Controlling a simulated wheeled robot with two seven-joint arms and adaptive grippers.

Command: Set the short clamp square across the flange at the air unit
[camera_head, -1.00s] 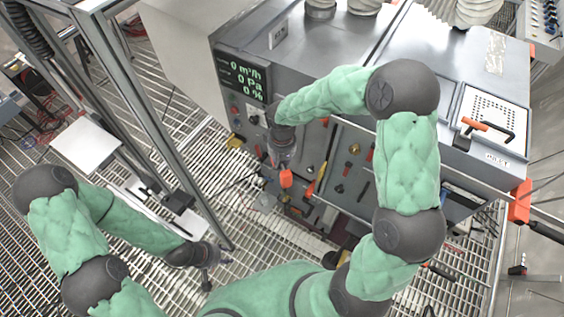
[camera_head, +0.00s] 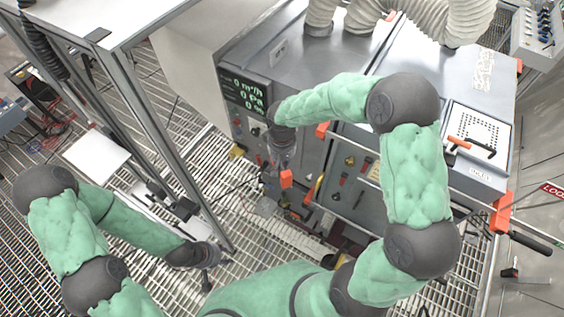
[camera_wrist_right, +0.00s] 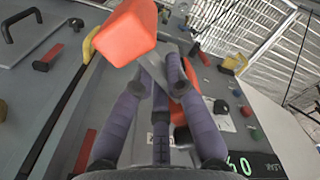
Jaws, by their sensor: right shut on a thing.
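My right gripper (camera_head: 282,165) hangs in front of the air unit (camera_head: 348,62), a grey cabinet with a lit display. In the right wrist view its purple-grey fingers (camera_wrist_right: 160,72) are closed on a metal bar with an orange block (camera_wrist_right: 125,30) at its end. I take this to be the short clamp; its orange end also shows below the gripper in the head view (camera_head: 286,179). The flange cannot be told apart in these views. My left gripper (camera_head: 210,268) is low at the left over the grating, away from the unit; its fingers are too small to read.
Ribbed ducts (camera_head: 420,18) rise from the unit's top. An orange and black handle (camera_head: 470,146) lies on its right panel, and an orange bracket (camera_head: 502,212) sticks out at its right corner. A metal frame (camera_head: 135,95) stands at the left. Open grating lies between.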

